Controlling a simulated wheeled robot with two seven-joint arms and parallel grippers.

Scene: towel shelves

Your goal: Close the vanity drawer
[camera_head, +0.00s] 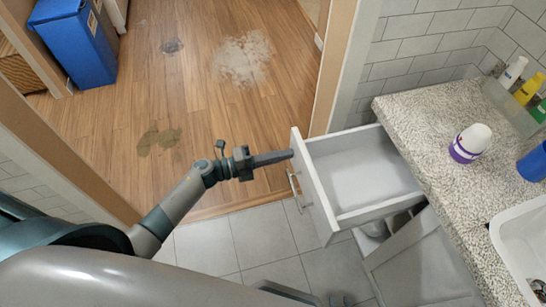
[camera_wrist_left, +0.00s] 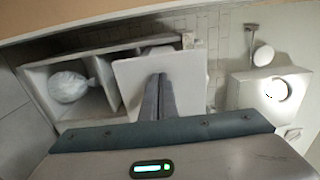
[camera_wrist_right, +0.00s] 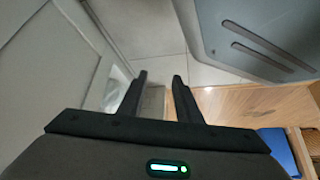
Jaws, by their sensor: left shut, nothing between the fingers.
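The vanity drawer (camera_head: 362,182) is pulled out from under the speckled countertop (camera_head: 418,112) in the head view. It is empty inside, and its white front panel (camera_head: 314,189) has a metal bar handle (camera_head: 295,190). My left gripper (camera_head: 290,155) is shut and empty, its fingertips at the far end of the front panel near the top edge. I cannot tell whether they touch. In the left wrist view the shut fingers (camera_wrist_left: 158,78) lie in front of a white panel (camera_wrist_left: 130,75). My right gripper (camera_wrist_right: 160,78) is open and empty, low beside pale cabinet panels.
A white and purple container (camera_head: 470,143), several bottles (camera_head: 513,72) and a sink (camera_head: 522,245) are on the counter. A wooden door frame (camera_head: 345,65) stands behind the drawer. Open floor (camera_head: 190,85) lies beyond, with a blue bin (camera_head: 75,45).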

